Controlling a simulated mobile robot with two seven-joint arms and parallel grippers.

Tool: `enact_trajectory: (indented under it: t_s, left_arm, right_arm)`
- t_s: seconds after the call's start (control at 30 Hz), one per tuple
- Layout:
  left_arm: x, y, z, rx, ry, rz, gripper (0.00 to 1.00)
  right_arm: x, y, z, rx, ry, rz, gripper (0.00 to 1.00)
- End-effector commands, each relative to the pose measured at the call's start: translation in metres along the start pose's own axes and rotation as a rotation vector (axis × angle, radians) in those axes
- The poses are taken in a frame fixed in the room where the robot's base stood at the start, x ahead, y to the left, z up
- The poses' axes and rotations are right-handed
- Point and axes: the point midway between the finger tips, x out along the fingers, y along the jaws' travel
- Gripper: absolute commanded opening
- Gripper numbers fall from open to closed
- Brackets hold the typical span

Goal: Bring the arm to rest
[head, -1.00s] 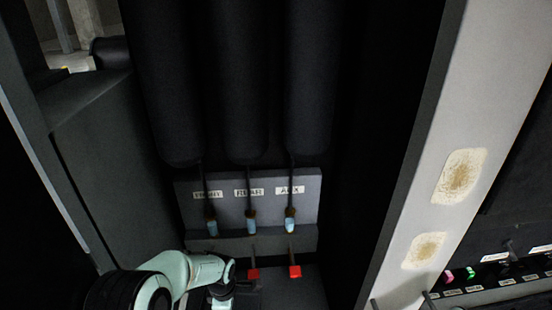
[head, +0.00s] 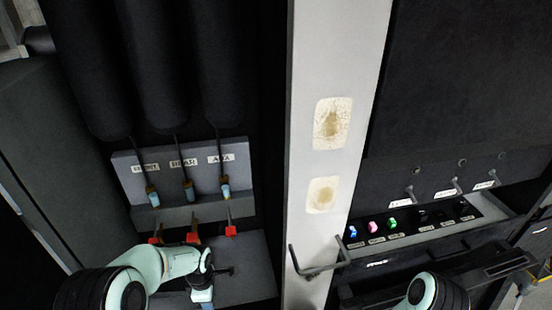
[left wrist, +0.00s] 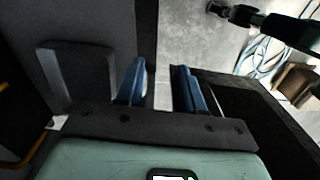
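My left arm (head: 150,268), pale green with a black joint, comes in from the lower left in the head view. Its wrist is bent downward in front of the grey ledge, and the fingers are mostly cut off by the bottom edge. In the left wrist view my left gripper (left wrist: 160,85) shows two blue fingers standing apart. Nothing is held between them. Of my right arm (head: 425,292), only a pale green and black link shows at the bottom of the head view. My right gripper is out of view.
Three labelled cables with blue ends hang before a grey panel (head: 128,172). Red blocks (head: 193,238) stand below, close to my left arm. A pale post (head: 335,60) with a dark handle (head: 318,268) divides this bay from a shelf of coloured plugs (head: 373,227) at right.

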Motion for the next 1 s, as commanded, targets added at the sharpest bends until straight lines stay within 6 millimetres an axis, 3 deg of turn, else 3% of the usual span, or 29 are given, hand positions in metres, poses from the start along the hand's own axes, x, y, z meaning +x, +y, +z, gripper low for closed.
enact_trajectory:
  t_s: [0.03, 0.1, 0.27, 0.43, 0.6, 0.7, 1.0]
  left_arm:
    - [0.029, -0.016, 0.001, 0.092, -0.025, -0.029, 0.37]
    - [0.057, -0.031, 0.005, 0.227, -0.065, -0.035, 0.37]
    - [0.117, -0.076, 0.016, 0.528, -0.161, -0.023, 0.37]
    - [0.168, -0.140, 0.029, 0.854, -0.256, 0.033, 0.37]
    - [0.191, -0.193, 0.042, 1.117, -0.300, 0.110, 0.37]
    - [0.196, -0.211, 0.047, 1.220, -0.304, 0.146, 0.37]
    - [0.198, -0.223, 0.050, 1.308, -0.298, 0.176, 0.37]
  right_arm:
    - [0.000, 0.000, 0.000, -0.001, 0.000, 0.000, 0.00]
    - [0.000, 0.000, 0.000, 0.000, 0.000, 0.000, 0.00]
    - [0.000, -0.001, 0.000, -0.002, 0.000, -0.001, 0.00]
    - [0.000, -0.001, 0.000, -0.001, 0.000, -0.001, 0.00]
    - [0.000, 0.000, 0.000, 0.000, 0.000, 0.000, 0.00]
    - [0.000, 0.000, 0.000, 0.000, 0.000, 0.000, 0.00]
    - [0.000, 0.000, 0.000, -0.001, 0.000, 0.000, 0.00]
